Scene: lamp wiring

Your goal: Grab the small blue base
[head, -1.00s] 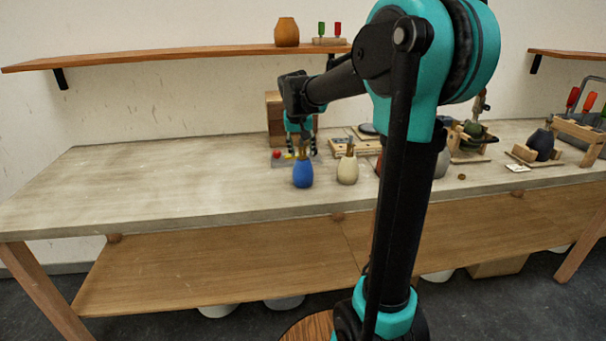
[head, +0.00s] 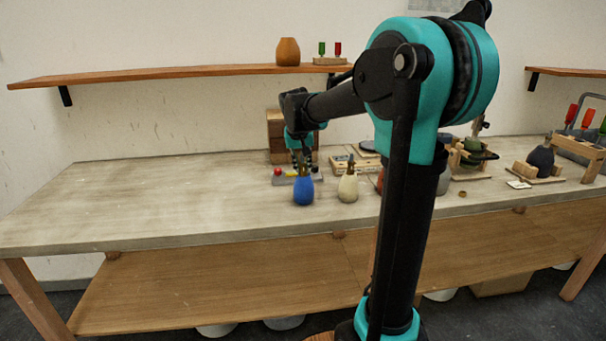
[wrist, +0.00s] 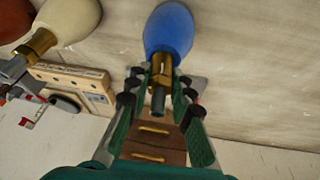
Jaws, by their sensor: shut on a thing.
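The small blue base (head: 303,190) is a rounded vase-like body with a brass neck fitting. It stands upright near the front of the workbench in the head view. In the wrist view the blue base (wrist: 168,32) is at the top middle, its brass neck pointing toward my palm. My gripper (head: 303,160) is directly above it, and in the wrist view my gripper (wrist: 158,88) has its fingers on both sides of the brass neck, shut on it. The fingertips' exact contact is partly hidden by the neck.
A cream base (head: 348,188) stands close to the right of the blue one, with a reddish base (wrist: 12,20) beyond it. A grey strip with coloured knobs (head: 284,178) lies just behind. The bench top (head: 130,205) to the left is clear.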

